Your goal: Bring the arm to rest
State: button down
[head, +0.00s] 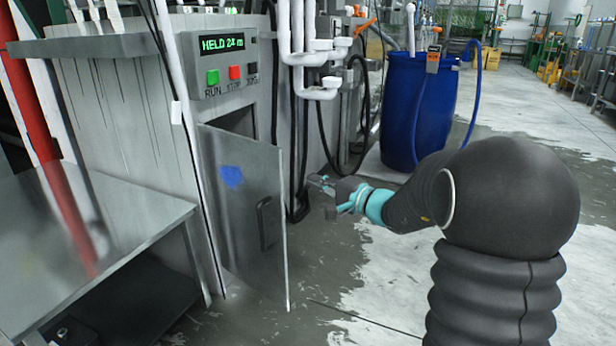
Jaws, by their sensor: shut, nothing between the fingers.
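My arm (505,190), in a black cover, rises at the right of the head view and reaches left with a teal wrist. My gripper (318,183) is at its end, in front of the machine and to the right of an open grey door. It is shut, holds nothing and appears apart from the door and the pipes behind it. The grey door (245,205) hangs ajar, with a black handle and a blue mark on its face. The fingertips are small in view.
A control panel (222,62) reads "HELD 24 m" above green and red buttons. White pipes (312,60) and black hoses run down beside it. A blue drum (420,110) stands behind my gripper. A metal table (75,235) is at left. The wet floor (365,265) is clear.

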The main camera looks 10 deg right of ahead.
jog(key=s+a+f+n+g+h+p, duration=0.15)
jog(key=s+f+g, duration=0.35)
jog(key=s, duration=0.6)
jog(key=s+f+n+g+h+p, duration=0.1)
jog(key=s+f+n+g+h, duration=0.3)
jog(key=s, duration=0.7)
jog(key=s+d+r+n+g+h+p, duration=0.1)
jog(key=s+d+r+h+p, duration=0.1)
jog(key=s, duration=0.4)
jog(key=s+d+r+n+g+h+p, duration=0.1)
jog(key=s+d+r+h+p, duration=0.15)
jog(key=s, duration=0.25)
jog(key=s+r+n+t+h+p, duration=0.1)
jog(key=s+r+n+t+p, duration=0.1)
jog(key=r, duration=0.7)
jog(key=s+t+p, duration=0.1)
jog(key=s, duration=0.1)
jog(key=shift+s+h, duration=0.3)
jog(key=shift+h, duration=0.1)
